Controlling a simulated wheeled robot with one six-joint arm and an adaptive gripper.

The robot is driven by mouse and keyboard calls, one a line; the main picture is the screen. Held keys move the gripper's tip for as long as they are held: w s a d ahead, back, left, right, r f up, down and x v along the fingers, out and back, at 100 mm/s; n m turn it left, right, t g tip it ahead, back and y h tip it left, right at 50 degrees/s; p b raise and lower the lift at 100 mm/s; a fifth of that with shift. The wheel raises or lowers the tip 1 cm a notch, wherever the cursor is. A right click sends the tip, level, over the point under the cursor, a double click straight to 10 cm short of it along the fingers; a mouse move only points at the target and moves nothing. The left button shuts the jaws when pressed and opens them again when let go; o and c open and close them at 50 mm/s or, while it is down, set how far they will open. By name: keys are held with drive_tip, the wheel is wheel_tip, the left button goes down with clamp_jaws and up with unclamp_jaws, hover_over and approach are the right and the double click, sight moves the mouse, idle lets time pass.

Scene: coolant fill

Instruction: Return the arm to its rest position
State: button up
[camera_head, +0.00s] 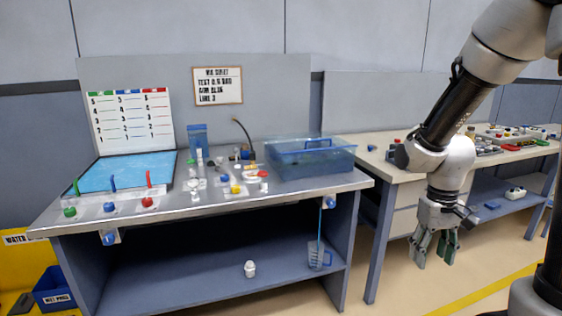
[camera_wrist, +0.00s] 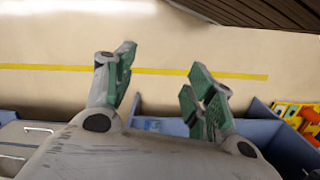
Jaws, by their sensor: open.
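My gripper (camera_head: 435,247) hangs at the right in the head view, fingers pointing down, in front of the right-hand workbench (camera_head: 378,180). Its green-padded fingers are spread apart with nothing between them. In the wrist view my gripper (camera_wrist: 160,95) is open and empty too, with bare floor (camera_wrist: 160,45) beyond the fingers. My arm reaches down from the upper right of the head view, bent at the joint above the gripper. The gripper appears apart from the benches.
The coolant bench (camera_head: 210,205) at left holds a blue transparent tank (camera_head: 310,158), valves with coloured handles and a blue panel (camera_head: 135,170). A jug (camera_head: 317,257) and a white bottle (camera_head: 250,268) are on its lower shelf. Floor with a yellow line (camera_head: 480,292) is open at lower right.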

drive_tip(key=s+r+t, duration=0.2)
drive_tip(key=s+r, duration=0.3)
drive_tip(key=r, duration=0.3)
drive_tip(key=s+d+r+t, duration=0.1)
drive_tip(key=s+r+t, duration=0.2)
drive_tip(key=s+r, duration=0.3)
drive_tip(key=shift+s+r+m, duration=0.25)
drive_tip(key=shift+r+m, duration=0.15)
drive_tip(key=shift+r, duration=1.2)
idle(5.0)
